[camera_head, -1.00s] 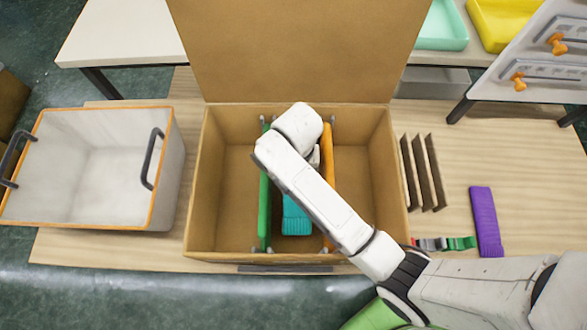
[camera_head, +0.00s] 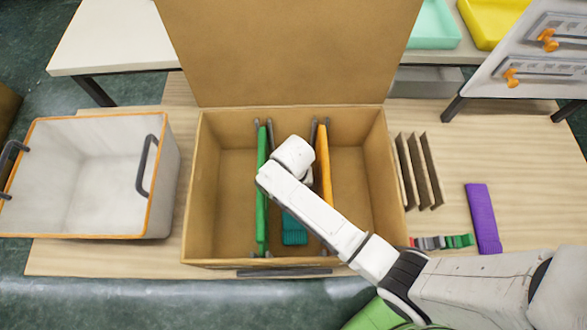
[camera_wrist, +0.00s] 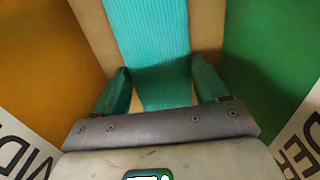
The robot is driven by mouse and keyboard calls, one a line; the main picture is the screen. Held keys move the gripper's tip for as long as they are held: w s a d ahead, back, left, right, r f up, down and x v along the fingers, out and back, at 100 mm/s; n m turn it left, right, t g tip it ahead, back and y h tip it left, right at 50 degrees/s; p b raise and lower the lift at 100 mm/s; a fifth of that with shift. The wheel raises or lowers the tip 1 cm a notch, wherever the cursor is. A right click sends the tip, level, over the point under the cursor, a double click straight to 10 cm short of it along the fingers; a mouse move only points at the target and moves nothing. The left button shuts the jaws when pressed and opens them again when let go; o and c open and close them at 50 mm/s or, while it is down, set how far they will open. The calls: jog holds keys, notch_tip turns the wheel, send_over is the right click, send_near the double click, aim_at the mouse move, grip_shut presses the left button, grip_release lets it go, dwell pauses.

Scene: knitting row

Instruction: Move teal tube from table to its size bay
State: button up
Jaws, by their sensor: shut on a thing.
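The ribbed teal tube (camera_head: 294,229) is inside the cardboard box (camera_head: 222,252), in the middle bay between the green divider (camera_head: 262,190) and the orange divider (camera_head: 324,165). In the wrist view the tube (camera_wrist: 155,45) runs lengthwise between the two fingers of my gripper (camera_wrist: 163,82), which is shut on it. The orange divider (camera_wrist: 45,60) is on the left there and the green divider (camera_wrist: 270,60) on the right. In the head view my arm hides the gripper and the tube's far part. Whether the tube touches the box floor is unclear.
A purple tube (camera_head: 483,218) lies on the table (camera_head: 545,150) right of the box, near brown upright panels (camera_head: 419,171) and a row of coloured pieces (camera_head: 442,241). A grey bin with orange rim (camera_head: 95,190) stands left. The box's side bays look empty.

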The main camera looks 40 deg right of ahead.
jog(key=shift+f, duration=0.1)
jog(key=o, duration=1)
notch_tip(320, 180, up, 12)
jog(key=shift+r+p, duration=0.15)
jog(key=shift+p, duration=0.15)
